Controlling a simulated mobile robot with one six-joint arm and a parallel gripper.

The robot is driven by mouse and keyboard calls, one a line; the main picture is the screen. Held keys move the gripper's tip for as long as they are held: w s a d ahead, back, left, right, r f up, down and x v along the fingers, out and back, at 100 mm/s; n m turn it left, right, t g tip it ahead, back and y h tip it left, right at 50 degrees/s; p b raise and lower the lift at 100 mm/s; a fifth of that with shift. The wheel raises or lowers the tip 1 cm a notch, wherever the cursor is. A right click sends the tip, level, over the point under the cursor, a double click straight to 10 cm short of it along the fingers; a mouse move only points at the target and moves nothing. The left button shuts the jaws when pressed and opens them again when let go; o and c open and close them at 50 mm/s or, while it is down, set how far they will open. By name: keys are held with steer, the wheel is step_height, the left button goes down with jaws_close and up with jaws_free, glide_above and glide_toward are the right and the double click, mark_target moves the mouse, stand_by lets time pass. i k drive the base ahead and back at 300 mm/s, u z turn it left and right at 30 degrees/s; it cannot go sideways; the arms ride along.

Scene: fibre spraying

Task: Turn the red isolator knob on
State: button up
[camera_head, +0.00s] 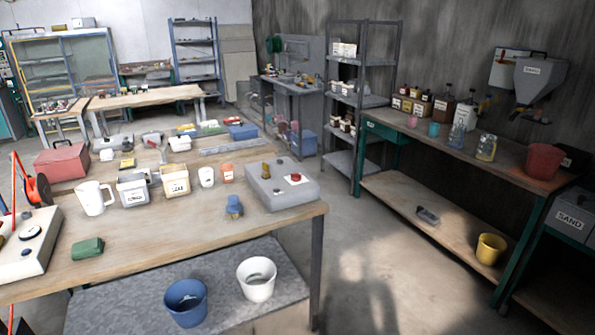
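A small red knob (295,178) sits on a pale plate on top of a grey box (287,200) at the right end of the near workbench (165,247). It looks like the red isolator knob, but it is too small for me to tell which way it is turned. A brass-coloured part (266,171) stands on the same box, left of the knob. My gripper is not in view, and nothing visible touches the knob or the box.
A pale machine (28,245) stands at the bench's left end. Buckets (257,279) sit on its lower shelf. Floor right of the bench is clear.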

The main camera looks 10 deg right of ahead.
mark_target(296, 177)
steer(key=z, duration=0.05)
steer(key=i, duration=1)
steer(key=u, duration=0.05)
